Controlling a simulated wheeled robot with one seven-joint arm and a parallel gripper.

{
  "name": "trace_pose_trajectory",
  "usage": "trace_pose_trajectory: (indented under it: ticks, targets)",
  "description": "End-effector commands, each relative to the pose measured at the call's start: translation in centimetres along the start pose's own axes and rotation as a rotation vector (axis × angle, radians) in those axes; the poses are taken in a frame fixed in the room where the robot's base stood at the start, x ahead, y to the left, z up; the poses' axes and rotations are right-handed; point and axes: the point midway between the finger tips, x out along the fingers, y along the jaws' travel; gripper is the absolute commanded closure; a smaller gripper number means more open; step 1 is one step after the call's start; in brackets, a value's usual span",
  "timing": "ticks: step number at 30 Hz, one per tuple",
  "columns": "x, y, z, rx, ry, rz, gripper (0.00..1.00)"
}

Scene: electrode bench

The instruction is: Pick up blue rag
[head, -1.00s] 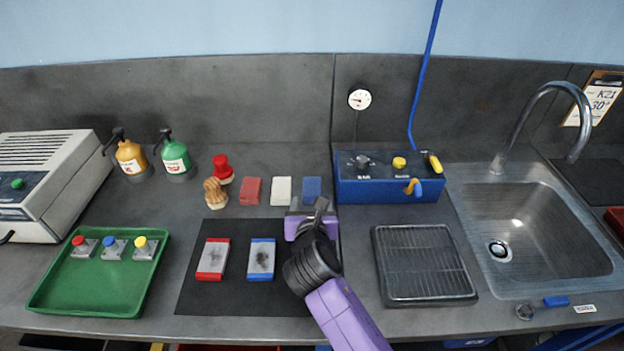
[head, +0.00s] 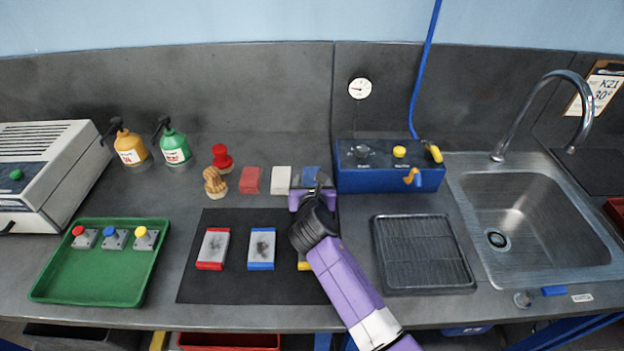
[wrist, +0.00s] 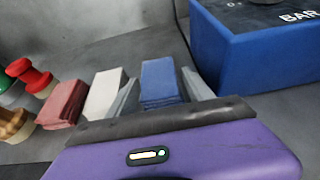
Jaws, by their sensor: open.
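The blue rag (head: 312,176) is a folded stack at the right end of a row of rags, beside the blue box. In the head view my gripper partly covers it. In the wrist view the blue rag (wrist: 161,82) lies ahead, between my two fingers. My gripper (wrist: 165,90) is open and empty, its fingers to the left and right of the rag. In the head view my gripper (head: 312,190) is just in front of the rag. I cannot tell whether the fingers touch it.
A white rag (head: 281,180) and a red rag (head: 250,180) lie to the left. The blue box (head: 390,181) with knobs stands close on the right. A black mat (head: 222,292) with colour-edged plates lies in front. A ribbed tray (head: 424,255) and a sink (head: 540,225) are further right.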

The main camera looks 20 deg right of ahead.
Motion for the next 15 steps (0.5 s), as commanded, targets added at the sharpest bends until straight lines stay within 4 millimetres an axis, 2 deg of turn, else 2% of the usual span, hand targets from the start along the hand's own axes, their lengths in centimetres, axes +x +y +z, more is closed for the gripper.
trace_pose_trajectory:
  ticks: [2, 9, 15]
  targets:
    - [-0.01, -0.01, -0.01, 0.000, 0.000, 0.000, 0.44]
    - [-0.03, -0.01, -0.02, 0.000, 0.000, 0.000, 0.90]
    - [-0.04, -0.01, 0.01, 0.000, 0.000, 0.000, 0.90]
